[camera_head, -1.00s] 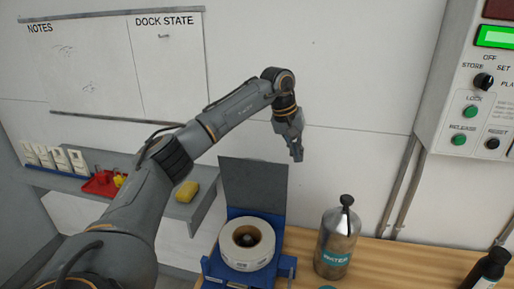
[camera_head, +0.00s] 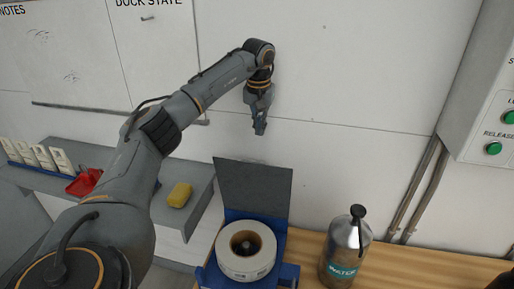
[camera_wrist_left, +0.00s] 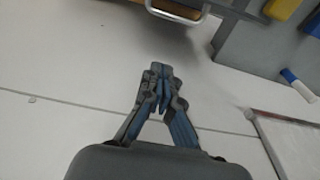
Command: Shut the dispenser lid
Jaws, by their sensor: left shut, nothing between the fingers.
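The dispenser has a blue base (camera_head: 287,274) on the wooden bench, with a white roll (camera_head: 265,262) in it. Its dark grey lid (camera_head: 252,187) stands open, roughly upright behind the roll. My left gripper (camera_head: 260,130) hangs fingers down, above the lid's top edge in the picture, in front of the white wall. It is shut and empty, and a gap shows between it and the lid. Its closed fingers (camera_wrist_left: 160,72) also show in the left wrist view. My right gripper is in neither view.
A metal water bottle (camera_head: 344,247) stands right of the dispenser on the bench (camera_head: 420,268). A grey shelf (camera_head: 120,163) at left holds a yellow sponge (camera_head: 179,194) and a red tray (camera_head: 82,184). A control box (camera_head: 490,110) with pipes is on the right wall.

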